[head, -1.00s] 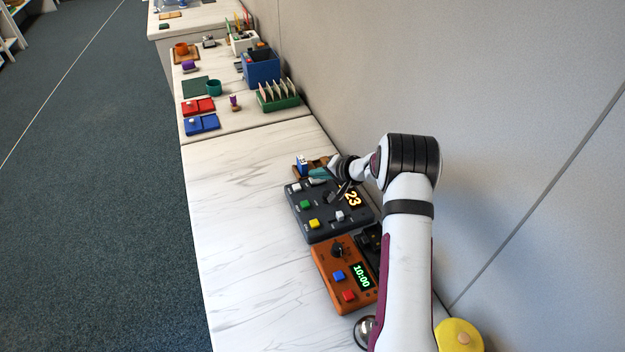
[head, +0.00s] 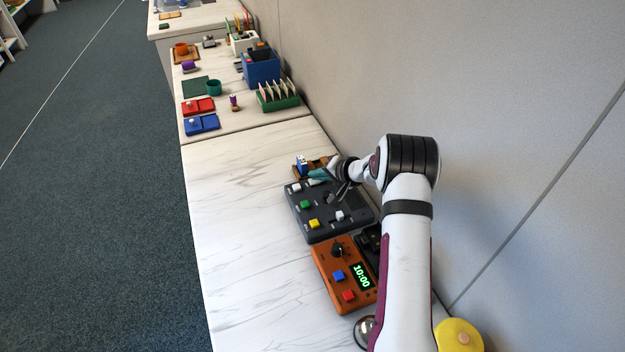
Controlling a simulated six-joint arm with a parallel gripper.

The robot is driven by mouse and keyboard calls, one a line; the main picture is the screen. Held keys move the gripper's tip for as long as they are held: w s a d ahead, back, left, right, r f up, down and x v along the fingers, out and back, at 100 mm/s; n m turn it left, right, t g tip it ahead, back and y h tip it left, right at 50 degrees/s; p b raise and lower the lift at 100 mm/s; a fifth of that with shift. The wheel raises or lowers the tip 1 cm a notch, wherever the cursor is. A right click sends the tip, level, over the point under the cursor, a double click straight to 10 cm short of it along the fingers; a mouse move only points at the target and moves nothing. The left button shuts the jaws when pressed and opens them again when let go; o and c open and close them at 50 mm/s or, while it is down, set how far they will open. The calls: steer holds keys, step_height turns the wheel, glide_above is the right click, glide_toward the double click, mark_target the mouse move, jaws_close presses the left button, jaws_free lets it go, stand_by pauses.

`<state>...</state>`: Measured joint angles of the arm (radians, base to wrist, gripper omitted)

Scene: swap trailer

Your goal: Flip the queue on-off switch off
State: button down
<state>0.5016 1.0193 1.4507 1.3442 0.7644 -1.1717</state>
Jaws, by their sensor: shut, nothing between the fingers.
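The dark grey queue box (head: 322,226) stands on the white marbled table, with white, green, yellow and grey buttons or switches on its top. Its display (head: 355,200) is dark with no number showing. My gripper (head: 341,194) is shut and empty, over the far right part of the box. I cannot tell whether it touches the box. The on-off switch cannot be made out clearly, as it is small or hidden by the gripper.
An orange timer box (head: 328,268) showing 10:00 stands just nearer. A brown tray (head: 318,163) with a small blue-and-white item (head: 302,164) lies beyond the queue box. The wall is close on the right. The table left of the boxes is clear.

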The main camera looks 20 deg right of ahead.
mark_target(324, 183)
steer(key=shift+d+r, duration=0.2)
steer(key=shift+r, duration=0.4)
steer(key=shift+d+r, duration=0.3)
steer(key=shift+r, duration=0.5)
steer(key=shift+d+r, duration=0.3)
steer(key=shift+r, duration=0.5)
steer(key=shift+d+r, duration=0.3)
steer(key=shift+r, duration=0.5)
steer(key=s+a+r+n+g+y, duration=0.1)
steer(key=s+a+r, duration=0.3)
steer(key=a, duration=0.2)
steer(key=s+a+r+n+g+y, duration=0.1)
steer(key=s+a+r+g, duration=0.15)
steer(key=a+r, duration=0.3)
steer(key=s+a+r+n+g, duration=0.1)
steer(key=s+a+r, duration=0.1)
steer(key=s+a, duration=0.4)
steer(key=s+a+r+n+g, duration=0.15)
steer(key=s+a, duration=0.25)
steer(key=s, duration=0.5)
steer(key=s+f+g+h, duration=0.2)
steer(key=s+g+h, duration=0.1)
steer(key=s, duration=2)
steer(key=shift+g+h, duration=0.3)
steer(key=shift+h, duration=0.3)
